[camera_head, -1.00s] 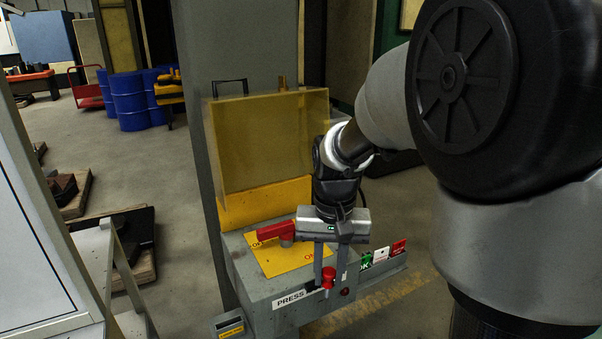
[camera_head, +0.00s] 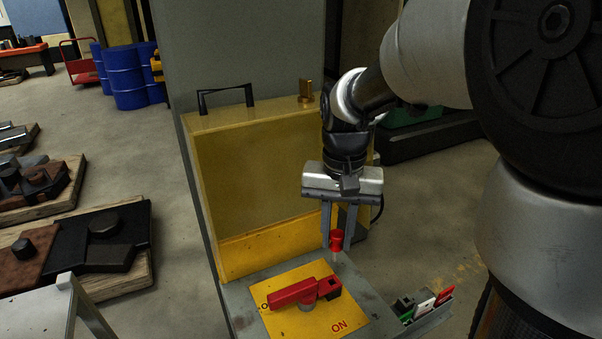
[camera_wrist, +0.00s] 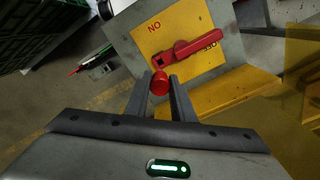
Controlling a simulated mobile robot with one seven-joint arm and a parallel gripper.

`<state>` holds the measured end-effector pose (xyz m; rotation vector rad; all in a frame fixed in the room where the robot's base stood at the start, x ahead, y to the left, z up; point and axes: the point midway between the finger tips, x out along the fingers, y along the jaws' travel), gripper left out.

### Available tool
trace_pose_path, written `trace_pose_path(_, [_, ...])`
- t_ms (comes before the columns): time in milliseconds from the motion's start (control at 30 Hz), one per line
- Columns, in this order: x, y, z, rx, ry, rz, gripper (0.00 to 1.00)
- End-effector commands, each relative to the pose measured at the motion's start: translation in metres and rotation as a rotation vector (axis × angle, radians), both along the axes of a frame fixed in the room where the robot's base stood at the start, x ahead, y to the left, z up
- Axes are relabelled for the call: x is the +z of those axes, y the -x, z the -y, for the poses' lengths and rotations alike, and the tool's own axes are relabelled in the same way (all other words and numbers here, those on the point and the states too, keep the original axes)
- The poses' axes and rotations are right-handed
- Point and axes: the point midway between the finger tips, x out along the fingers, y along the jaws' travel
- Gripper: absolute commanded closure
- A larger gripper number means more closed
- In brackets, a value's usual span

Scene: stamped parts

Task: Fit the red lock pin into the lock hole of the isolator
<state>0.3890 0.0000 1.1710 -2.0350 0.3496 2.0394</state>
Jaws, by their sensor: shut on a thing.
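My gripper (camera_head: 339,238) is shut on the red lock pin (camera_head: 336,236), which hangs upright between the fingertips. The pin's round red head also shows in the wrist view (camera_wrist: 160,83). The isolator has a red handle (camera_head: 293,294) on a yellow plate (camera_head: 330,318) marked ON. The handle lies across the plate, and a dark square opening shows at its end in the wrist view (camera_wrist: 164,59). The pin is behind and right of the handle's end in the head view, apart from it. The pin's lower tip is hard to make out.
A yellow see-through guard (camera_head: 265,170) stands behind the plate on the grey box. A small rack (camera_head: 428,308) with green, white and red tags is at the box's right edge. Pallets with dark metal parts (camera_head: 95,245) lie on the floor at left.

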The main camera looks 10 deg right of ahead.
Motion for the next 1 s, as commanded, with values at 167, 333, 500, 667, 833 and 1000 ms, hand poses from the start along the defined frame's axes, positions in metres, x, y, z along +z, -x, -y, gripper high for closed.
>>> trace_pose_path(167, [0.000,0.000,0.000,0.000,0.000,0.000,0.99])
trace_pose_path(333, [0.000,0.000,0.000,0.000,0.000,0.000,0.99])
trace_pose_path(500, [0.001,0.000,0.000,0.003,0.000,0.000,0.99])
trace_pose_path(667, [-0.007,0.000,0.000,0.004,0.001,0.001,0.99])
trace_pose_path(833, [-0.020,0.001,0.000,0.004,0.001,0.000,0.99])
trace_pose_path(1000, [-0.037,0.001,0.000,0.004,0.001,-0.001,0.99])
